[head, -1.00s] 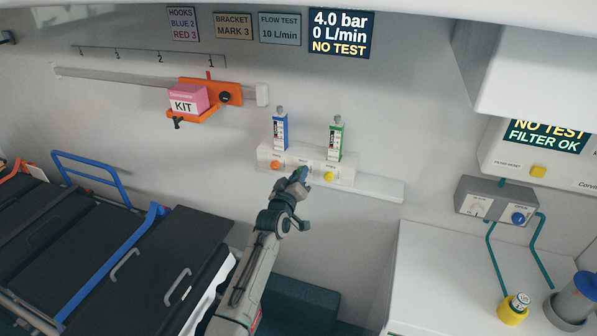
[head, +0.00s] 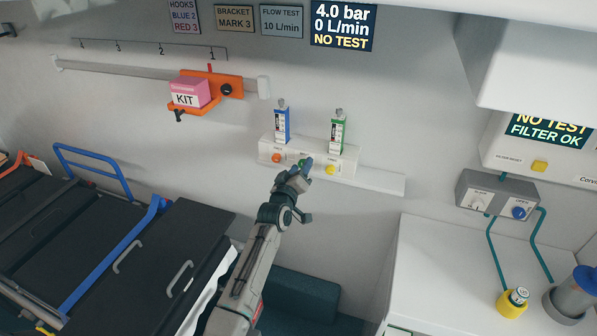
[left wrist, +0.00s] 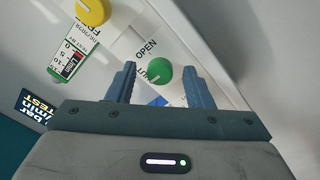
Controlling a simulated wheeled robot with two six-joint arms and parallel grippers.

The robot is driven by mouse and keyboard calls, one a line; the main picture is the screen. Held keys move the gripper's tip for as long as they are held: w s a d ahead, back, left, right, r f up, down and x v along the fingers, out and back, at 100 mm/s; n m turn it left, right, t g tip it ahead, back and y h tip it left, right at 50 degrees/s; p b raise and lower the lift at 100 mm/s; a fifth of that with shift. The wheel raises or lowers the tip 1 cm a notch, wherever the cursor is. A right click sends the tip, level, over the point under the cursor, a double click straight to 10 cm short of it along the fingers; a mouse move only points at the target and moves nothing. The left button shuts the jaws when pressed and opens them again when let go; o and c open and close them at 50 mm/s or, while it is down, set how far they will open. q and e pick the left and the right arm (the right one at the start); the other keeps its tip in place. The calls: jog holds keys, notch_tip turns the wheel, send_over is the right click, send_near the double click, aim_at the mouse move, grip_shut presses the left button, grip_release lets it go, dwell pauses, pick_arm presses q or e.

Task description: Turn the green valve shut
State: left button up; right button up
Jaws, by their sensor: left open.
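The green valve is a small round knob (head: 303,162) in the middle of the white wall panel (head: 347,160), between an orange and a yellow knob. In the left wrist view the green knob (left wrist: 158,80) shows between my two fingers, with the words OPEN and SHUT printed beside it. My left gripper (head: 302,172) is open in front of the panel, and its fingers partly cover the knob in the head view. In the left wrist view the gripper (left wrist: 160,66) has a gap on either side of the knob; I cannot tell the depth. My right gripper is not in view.
The orange knob (head: 277,158) and yellow knob (head: 330,170) sit close on either side. A blue gauge (head: 282,125) and a green gauge (head: 337,133) stand above. A screen (head: 343,26) reads 4.0 bar, 0 L/min, NO TEST. A stretcher (head: 150,255) lies at lower left.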

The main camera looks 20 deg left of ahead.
pick_arm(q)
jog(key=s+b, duration=0.2)
jog(key=s, duration=0.8)
jog(key=shift+s+a+f+b, duration=0.2)
jog(key=shift+s+f+b, duration=0.1)
jog(key=shift+s, duration=0.1)
jog(key=s+a+f+m+g+b, duration=0.1)
jog(key=s+f+g, duration=0.25)
jog(key=f, duration=1.25)
jog(key=s+a+f+m+g+b, duration=0.1)
jog(key=s+f+m+g, duration=0.2)
jog(key=f, duration=1.3)
jog(key=s+a+f+m+g+b, duration=0.15)
jog(key=s+f+g, duration=0.25)
jog(key=s+f, duration=1.45)
jog(key=s+a+f+m+g, duration=0.1)
jog(key=s+f+g, duration=0.1)
jog(key=s+f, duration=0.4)
jog(key=s+a+f+m+g+y, duration=0.1)
jog(key=s+f, duration=0.4)
jog(key=s, duration=1.1)
jog(key=s+a+f+m+g+b, duration=0.1)
jog(key=s+f+g, duration=0.3)
jog(key=s, duration=0.7)
notch_tip(320, 180, down, 3)
jog(key=shift+s+a+r, duration=0.2)
jog(key=shift+s+a, duration=0.15)
jog(key=shift+a, duration=0.5)
jog(key=shift+w, duration=0.1)
